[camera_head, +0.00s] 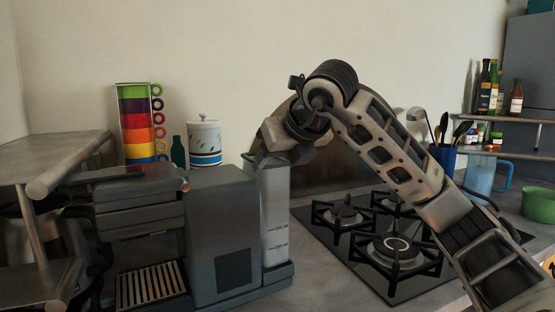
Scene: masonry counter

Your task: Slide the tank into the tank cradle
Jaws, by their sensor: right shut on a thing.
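The tank (275,221) is a tall, pale, narrow container standing upright against the right side of the dark grey coffee machine (215,205). The tank cradle (281,278) is the low dark base at the machine's lower right. The tank's lower end meets the cradle in this view; I cannot tell whether it is fully seated. My right gripper (265,157) is shut on the tank at its top, with the arm reaching over from the right. The gripper hides the tank's upper end. My left gripper is not in view.
A black hob (350,250) with pan supports lies right of the tank, under my right arm. A stack of coloured cups (136,125) and a white canister (204,142) stand behind the machine. A blue jug (480,178) and a green bowl (539,204) stand at right.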

